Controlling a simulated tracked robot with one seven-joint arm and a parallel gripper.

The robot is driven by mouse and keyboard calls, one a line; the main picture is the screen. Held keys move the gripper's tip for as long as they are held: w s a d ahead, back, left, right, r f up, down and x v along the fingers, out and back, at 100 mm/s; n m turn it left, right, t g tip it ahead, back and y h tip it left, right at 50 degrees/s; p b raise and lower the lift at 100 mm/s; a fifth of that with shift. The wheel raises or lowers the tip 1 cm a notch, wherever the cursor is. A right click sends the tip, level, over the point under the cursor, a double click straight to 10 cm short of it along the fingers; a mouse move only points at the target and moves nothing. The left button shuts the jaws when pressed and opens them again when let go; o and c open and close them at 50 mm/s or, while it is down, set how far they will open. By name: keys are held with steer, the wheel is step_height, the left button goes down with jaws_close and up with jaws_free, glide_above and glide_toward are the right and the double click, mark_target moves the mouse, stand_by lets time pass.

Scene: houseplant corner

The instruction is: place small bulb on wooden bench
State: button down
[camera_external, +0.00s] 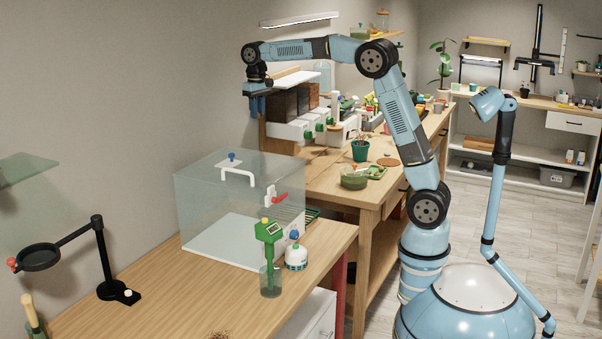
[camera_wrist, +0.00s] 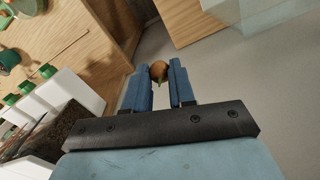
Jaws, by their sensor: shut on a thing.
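The small bulb (camera_wrist: 159,71) is round and brown with a green tip, and it sits between the two blue fingers of my gripper (camera_wrist: 160,78) in the wrist view. My gripper is shut on it. In the external view my gripper (camera_external: 257,105) points down, high above and behind the clear box; the bulb cannot be made out there. A wooden bench (camera_external: 335,180) with pots runs along the back, to the right of my gripper. Another wooden bench top (camera_external: 130,312) is in the foreground. In the wrist view, wooden surfaces show at the upper left (camera_wrist: 88,45) and top.
A clear box (camera_external: 215,200) with a white handle stands on the front bench, beside a green-topped tool (camera_external: 270,258) in a glass and a magnifier (camera_external: 40,257). White drawers (camera_external: 290,131) and dark boxes are close to my gripper. A teal pot (camera_external: 360,150) stands on the back bench.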

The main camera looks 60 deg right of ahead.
step_height(320, 180, up, 5)
steer(key=shift+r, duration=0.15)
steer(key=s+a+n, duration=0.2)
steer(key=a+n, duration=0.2)
steer(key=a, duration=1)
steer(key=s+a+n, duration=0.3)
steer(key=a+n, duration=0.1)
steer(key=a, duration=0.9)
steer(key=s+a+n, duration=0.5)
steer(key=s+a, duration=0.5)
steer(key=a, duration=0.3)
steer(key=s+a+n, duration=0.4)
steer(key=s+a, duration=0.5)
steer(key=a, duration=0.4)
glide_above(190, 300)
steer(key=f, duration=3.5)
steer(key=shift+s+d, duration=0.35)
steer(key=shift+d, duration=0.05)
steer(key=shift+w+a+f, duration=0.4)
steer(key=shift+w+f, duration=0.1)
steer(key=shift+f, duration=1.7)
steer(key=shift+f, duration=0.1)
